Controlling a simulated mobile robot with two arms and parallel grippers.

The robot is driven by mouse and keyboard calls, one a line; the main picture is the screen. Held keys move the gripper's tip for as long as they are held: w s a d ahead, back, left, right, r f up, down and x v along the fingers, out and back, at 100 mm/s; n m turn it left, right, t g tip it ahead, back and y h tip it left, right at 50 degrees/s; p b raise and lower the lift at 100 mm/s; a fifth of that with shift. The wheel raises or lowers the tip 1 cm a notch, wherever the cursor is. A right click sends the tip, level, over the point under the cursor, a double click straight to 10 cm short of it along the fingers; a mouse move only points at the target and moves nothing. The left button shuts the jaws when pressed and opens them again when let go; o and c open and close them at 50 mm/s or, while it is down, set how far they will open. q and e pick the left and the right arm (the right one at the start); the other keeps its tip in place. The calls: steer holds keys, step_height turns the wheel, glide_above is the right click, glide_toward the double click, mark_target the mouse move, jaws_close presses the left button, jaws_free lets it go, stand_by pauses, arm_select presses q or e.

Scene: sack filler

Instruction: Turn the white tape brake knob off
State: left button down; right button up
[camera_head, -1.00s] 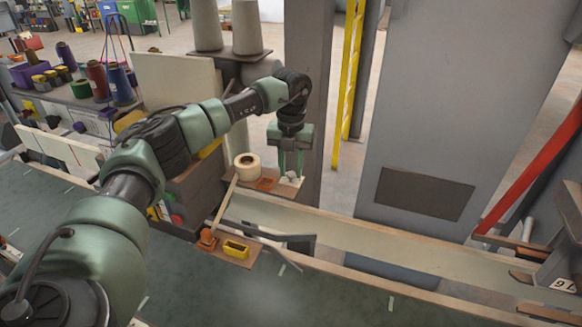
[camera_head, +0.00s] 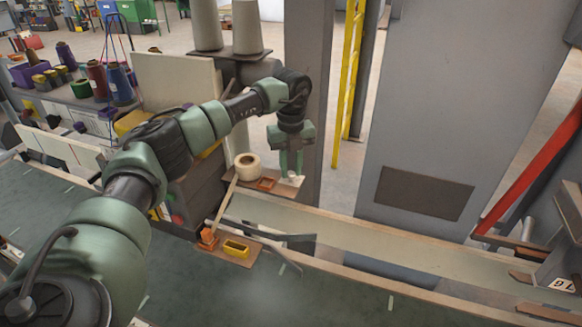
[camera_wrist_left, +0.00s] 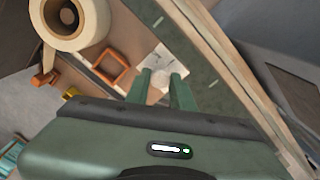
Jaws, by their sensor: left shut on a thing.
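The white tape brake knob (camera_wrist_left: 158,80) sits on a pale plate (camera_wrist_left: 148,62) and shows between my left fingertips in the left wrist view. In the head view the knob (camera_head: 292,175) is small, at the right end of a brown board. My left gripper (camera_head: 291,172) points down at it, fingers close together. In the left wrist view the left gripper (camera_wrist_left: 158,88) is shut on the knob, with a finger on each side. Which way the knob is turned cannot be told. My right gripper is not in view.
A cream tape roll (camera_head: 246,166) stands left of the knob, with an orange square frame (camera_head: 266,184) between them. A yellow frame (camera_head: 236,248) and an orange block (camera_head: 208,237) are on a lower board. A grey post (camera_head: 308,60) rises behind the gripper.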

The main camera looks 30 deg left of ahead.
mark_target(291, 173)
arm_select(q)
steer(key=n, duration=0.6)
steer(key=shift+r+n, duration=0.1)
steer(key=shift+n, duration=0.3)
stand_by(0.4)
steer(key=c, duration=1.2)
jaws_free()
step_height(291, 173, up, 7)
steer(key=shift+f+b, duration=0.1)
steer(key=shift+b, duration=0.9)
steer(key=shift+r, duration=0.5)
